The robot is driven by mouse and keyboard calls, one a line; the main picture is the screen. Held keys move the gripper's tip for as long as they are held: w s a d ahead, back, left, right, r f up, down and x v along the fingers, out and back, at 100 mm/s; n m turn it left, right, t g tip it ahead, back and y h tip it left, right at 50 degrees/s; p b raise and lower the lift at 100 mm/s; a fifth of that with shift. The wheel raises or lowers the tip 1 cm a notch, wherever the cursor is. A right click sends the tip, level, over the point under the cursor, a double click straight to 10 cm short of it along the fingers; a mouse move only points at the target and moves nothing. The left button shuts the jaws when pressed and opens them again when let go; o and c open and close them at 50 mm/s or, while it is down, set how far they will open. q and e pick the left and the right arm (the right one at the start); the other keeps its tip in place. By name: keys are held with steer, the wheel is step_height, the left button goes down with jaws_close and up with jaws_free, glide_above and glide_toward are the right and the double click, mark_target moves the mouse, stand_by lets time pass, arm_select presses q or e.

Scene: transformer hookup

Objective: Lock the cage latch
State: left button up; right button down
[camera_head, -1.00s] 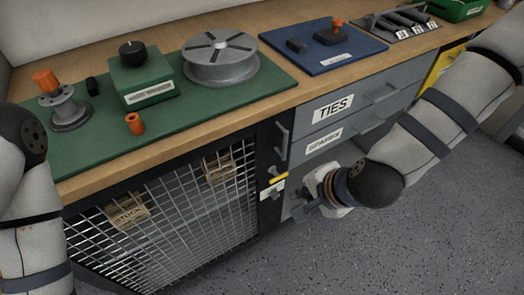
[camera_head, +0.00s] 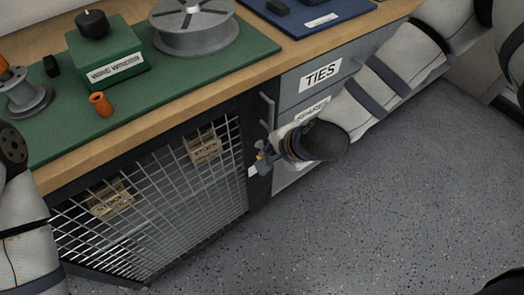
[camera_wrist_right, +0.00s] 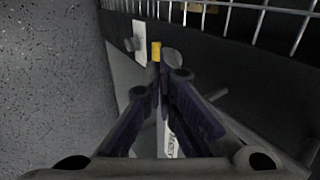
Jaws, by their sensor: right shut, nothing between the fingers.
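The cage latch shows a small yellow handle (camera_wrist_right: 156,50) and a white plate (camera_wrist_right: 139,42) on the dark frame right of the mesh cage door (camera_head: 150,205). My right gripper (camera_head: 262,160) is at the latch and covers most of it in the head view. In the right wrist view the shut fingertips (camera_wrist_right: 159,76) point at the yellow handle, which shows just beyond them. Nothing is held between them. Whether the tips touch the handle I cannot tell. The cage door looks closed. My left arm shows at the left edge, but its gripper is out of view.
A grey vertical pull handle (camera_head: 267,110) stands just above the latch. The bench's wooden edge (camera_head: 150,135) runs above. The speckled floor (camera_head: 380,220) in front is clear.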

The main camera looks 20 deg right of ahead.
arm_select(q)
steer(key=shift+s+f+b, duration=0.4)
steer(key=shift+s+f, duration=0.2)
steer(key=shift+f, duration=0.05)
arm_select(e)
steer(key=x, duration=0.5)
steer(key=shift+w+f, duration=0.1)
steer(key=shift+f, duration=0.05)
